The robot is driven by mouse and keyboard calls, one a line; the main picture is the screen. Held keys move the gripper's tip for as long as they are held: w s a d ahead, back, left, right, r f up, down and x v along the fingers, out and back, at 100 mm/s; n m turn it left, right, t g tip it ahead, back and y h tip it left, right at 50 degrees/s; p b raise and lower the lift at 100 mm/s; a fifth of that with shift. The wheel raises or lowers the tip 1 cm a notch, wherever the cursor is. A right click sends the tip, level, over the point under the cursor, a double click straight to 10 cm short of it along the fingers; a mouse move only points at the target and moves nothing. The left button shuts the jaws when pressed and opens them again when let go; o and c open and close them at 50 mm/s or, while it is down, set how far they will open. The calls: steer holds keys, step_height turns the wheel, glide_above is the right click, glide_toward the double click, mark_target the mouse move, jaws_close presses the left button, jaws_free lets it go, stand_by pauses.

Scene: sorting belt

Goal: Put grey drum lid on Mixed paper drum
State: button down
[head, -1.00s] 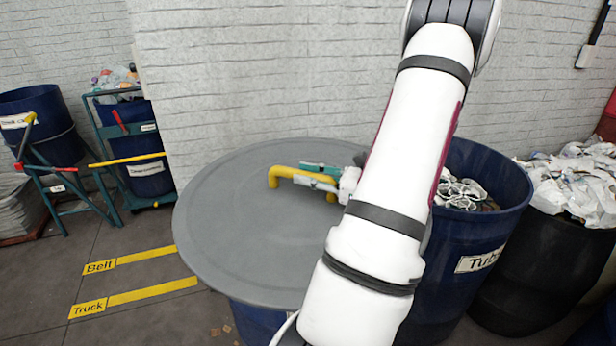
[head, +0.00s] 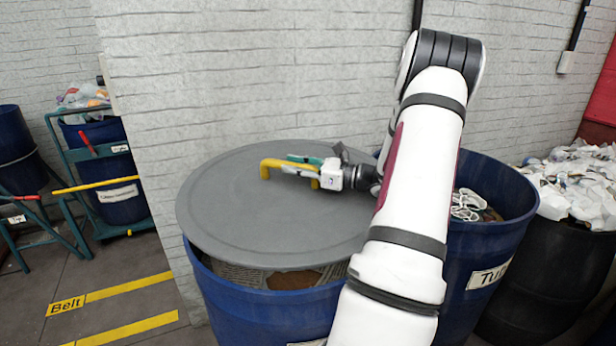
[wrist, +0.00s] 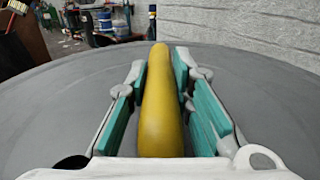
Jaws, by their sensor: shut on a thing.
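The grey drum lid (head: 250,225) is a wide round disc with a yellow handle (head: 268,163) on top. My gripper (head: 302,166) is shut on the yellow handle; the wrist view shows the handle (wrist: 161,105) between the two green finger pads. The lid is over a blue drum (head: 260,318) holding newspaper and brown cardboard. A gap with paper shows between the lid's front edge and the drum rim. My arm hides the lid's right side, and the drum's label is almost wholly out of view.
Another blue drum (head: 500,228), its label partly reading "Tu", stands close on the right. A black drum (head: 530,265) heaped with white scrap is beyond it. A white brick wall (head: 240,80) is close behind. Trolleys with blue drums are at the left.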

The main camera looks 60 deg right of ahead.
mark_target(336, 198)
steer(key=shift+w, duration=0.3)
steer(key=shift+f+b, duration=2.5)
steer(key=shift+f, duration=0.8)
steer(key=shift+f, duration=0.2)
steer(key=c, duration=1.3)
jaws_free()
steer(key=shift+c, duration=0.2)
steer(key=shift+f, duration=0.15)
steer(key=v, duration=1.2)
